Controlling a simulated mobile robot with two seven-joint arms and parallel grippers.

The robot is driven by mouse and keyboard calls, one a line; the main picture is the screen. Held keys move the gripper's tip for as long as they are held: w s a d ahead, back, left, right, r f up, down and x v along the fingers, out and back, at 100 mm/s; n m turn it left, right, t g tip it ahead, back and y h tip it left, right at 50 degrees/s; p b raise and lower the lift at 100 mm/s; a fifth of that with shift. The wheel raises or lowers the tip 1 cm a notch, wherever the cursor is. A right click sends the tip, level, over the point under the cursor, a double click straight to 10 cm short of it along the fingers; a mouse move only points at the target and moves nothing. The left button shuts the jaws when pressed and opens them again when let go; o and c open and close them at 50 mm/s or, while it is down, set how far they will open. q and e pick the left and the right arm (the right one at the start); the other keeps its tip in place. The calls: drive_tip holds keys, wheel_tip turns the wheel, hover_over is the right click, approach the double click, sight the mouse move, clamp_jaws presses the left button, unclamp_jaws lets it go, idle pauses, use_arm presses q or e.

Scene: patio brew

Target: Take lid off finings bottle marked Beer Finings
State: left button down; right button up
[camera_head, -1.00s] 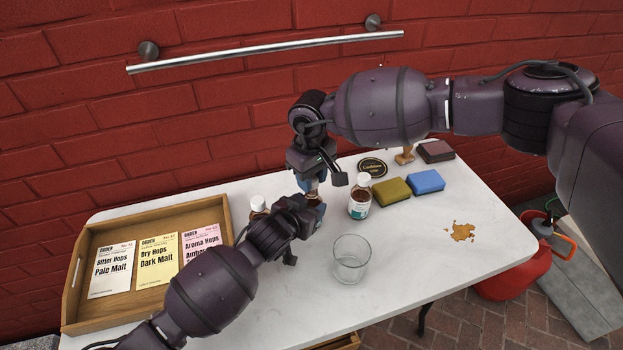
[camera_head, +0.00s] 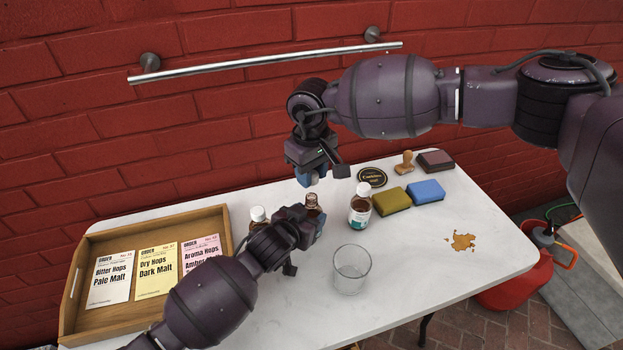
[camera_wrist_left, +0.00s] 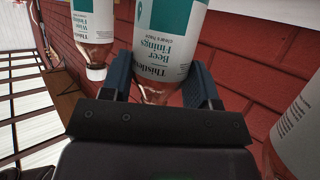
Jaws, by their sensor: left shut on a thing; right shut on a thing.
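The finings bottle marked Beer Finings (camera_wrist_left: 165,40) fills the middle of the left wrist view; its brown neck shows no lid there. In the head view the brown top of this bottle (camera_head: 313,203) rises bare out of my left gripper (camera_head: 314,222). My left gripper is shut around the bottle and holds it. My right gripper (camera_head: 312,179) is just above the bottle, apart from it, with its fingers pointing down. It is shut on the lid, a small pale piece mostly hidden between the fingers.
A white-capped bottle (camera_head: 258,214) stands left and another (camera_head: 360,205) right of the held one. An empty glass (camera_head: 351,270) stands in front. A wooden tray (camera_head: 72,300) with order cards is left; sponges (camera_head: 391,201) and a brown spill (camera_head: 463,241) are right.

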use_arm(q)
drive_tip(key=shift+c, duration=1.5)
unclamp_jaws()
